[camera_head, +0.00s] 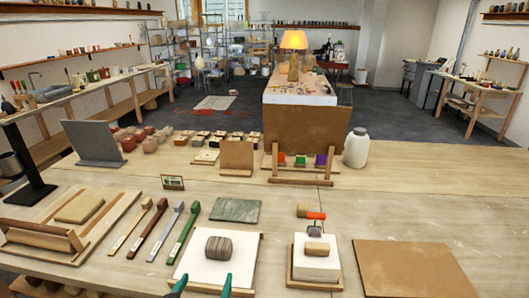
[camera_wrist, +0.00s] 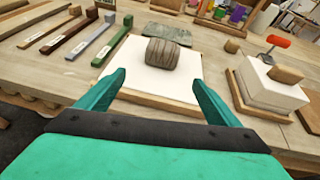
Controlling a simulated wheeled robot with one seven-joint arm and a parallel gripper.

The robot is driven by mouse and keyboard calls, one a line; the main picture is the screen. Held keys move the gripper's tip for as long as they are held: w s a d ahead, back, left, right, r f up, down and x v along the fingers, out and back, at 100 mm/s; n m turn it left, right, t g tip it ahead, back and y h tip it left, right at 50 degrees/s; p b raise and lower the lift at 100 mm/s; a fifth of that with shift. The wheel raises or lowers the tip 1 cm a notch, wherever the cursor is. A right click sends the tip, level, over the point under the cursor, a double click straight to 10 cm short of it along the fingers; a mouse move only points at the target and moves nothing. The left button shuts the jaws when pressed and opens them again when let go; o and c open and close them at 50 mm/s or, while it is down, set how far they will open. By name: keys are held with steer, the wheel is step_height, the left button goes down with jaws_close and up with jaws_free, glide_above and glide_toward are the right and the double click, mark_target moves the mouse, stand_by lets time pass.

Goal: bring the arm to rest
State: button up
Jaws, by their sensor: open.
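My gripper (camera_head: 203,285) shows at the bottom edge of the head view as two teal fingertips, spread apart. In the wrist view my gripper (camera_wrist: 158,82) is open, with nothing between its fingers. Beyond the fingertips a grey-brown striped block (camera_wrist: 166,54) lies on a white slab (camera_wrist: 135,70). The striped block (camera_head: 219,247) and the white slab (camera_head: 194,265) also show in the head view, on a wooden board. The fingers are in front of the block and apart from it.
Several long-handled tools (camera_head: 178,228) lie left of the white slab. A white block (camera_head: 315,265) with a small wooden piece (camera_head: 317,249) on top stands to the right. A brown board (camera_head: 412,268) lies at the far right, its top bare. A lit lamp (camera_head: 293,40) stands far back.

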steer(key=s+d+f+n+h, duration=0.1)
steer(key=s+f+n, duration=0.65)
steer(key=s, duration=0.25)
steer(key=s+d+f+n, duration=0.2)
steer(key=s+f+n, duration=0.55)
steer(key=s, duration=0.25)
steer(key=s+d+r+n+t, duration=0.1)
steer(key=s+d+r+n, duration=0.2)
steer(key=s+d+n, duration=1)
steer(key=d+n, duration=0.3)
steer(key=n, duration=0.3)
steer(key=shift+d+n+t, duration=0.15)
steer(key=shift+n+t, duration=0.25)
steer(key=shift+s+a, duration=0.2)
steer(key=shift+s, duration=0.05)
steer(key=shift+d, duration=0.15)
